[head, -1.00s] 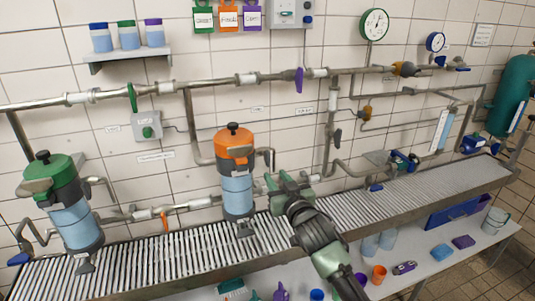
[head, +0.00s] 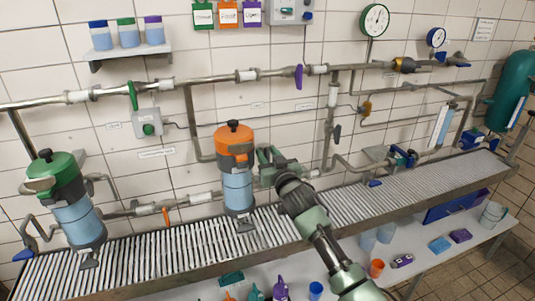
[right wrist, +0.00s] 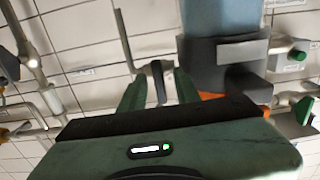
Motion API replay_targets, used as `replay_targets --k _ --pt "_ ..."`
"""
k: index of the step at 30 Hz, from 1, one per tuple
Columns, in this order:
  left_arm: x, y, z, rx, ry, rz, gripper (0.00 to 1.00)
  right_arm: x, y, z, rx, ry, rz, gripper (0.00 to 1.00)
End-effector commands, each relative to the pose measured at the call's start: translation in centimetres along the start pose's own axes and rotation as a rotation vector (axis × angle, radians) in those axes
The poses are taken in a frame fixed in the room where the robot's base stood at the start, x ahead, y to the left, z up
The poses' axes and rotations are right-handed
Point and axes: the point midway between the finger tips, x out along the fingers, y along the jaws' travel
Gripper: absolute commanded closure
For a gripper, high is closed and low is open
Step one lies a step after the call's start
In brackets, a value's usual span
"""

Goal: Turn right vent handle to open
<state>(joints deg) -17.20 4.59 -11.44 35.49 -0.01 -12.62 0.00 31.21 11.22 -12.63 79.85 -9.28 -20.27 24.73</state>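The orange-topped vessel (head: 234,143) with a clear blue body stands on the slatted bench, with a bent grey pipe or handle at its right side. No label marks a right vent handle, so I cannot tell for sure which part it is. My right gripper (head: 268,162) is just right of the vessel's upper part, in front of that bent piece and mostly hiding it. In the right wrist view, the fingers (right wrist: 157,92) are apart, with a thin bent grey bar (right wrist: 156,78) showing between them; contact is not clear. My left gripper is out of view.
A green-topped vessel (head: 53,170) stands at the left. Wall pipes carry a green handle (head: 132,95) and a purple handle (head: 299,76). Bottles and tools lie on the shelf below.

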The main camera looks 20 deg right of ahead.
Motion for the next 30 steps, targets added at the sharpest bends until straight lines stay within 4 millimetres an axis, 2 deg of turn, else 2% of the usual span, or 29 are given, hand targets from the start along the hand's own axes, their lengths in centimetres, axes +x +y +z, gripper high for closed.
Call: replay_targets --k 3,4,7,8,20,30 --pt "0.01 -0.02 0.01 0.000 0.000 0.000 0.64 -0.01 -0.02 0.00 0.000 0.000 0.000 0.68" --pt "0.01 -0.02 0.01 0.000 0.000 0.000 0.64 -0.02 -0.03 0.00 0.000 0.000 0.000 0.71" --pt "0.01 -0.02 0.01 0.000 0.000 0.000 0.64 -0.02 -0.03 0.00 0.000 0.000 0.000 0.99" --pt "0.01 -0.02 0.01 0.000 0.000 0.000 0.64 -0.03 -0.03 0.00 0.000 0.000 0.000 1.00" --pt "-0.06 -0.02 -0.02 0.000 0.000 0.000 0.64 -0.03 -0.04 -0.01 -0.038 0.000 -0.001 1.00" --pt "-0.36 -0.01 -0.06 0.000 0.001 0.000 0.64 -0.03 -0.10 0.01 -0.264 0.000 0.000 1.00"
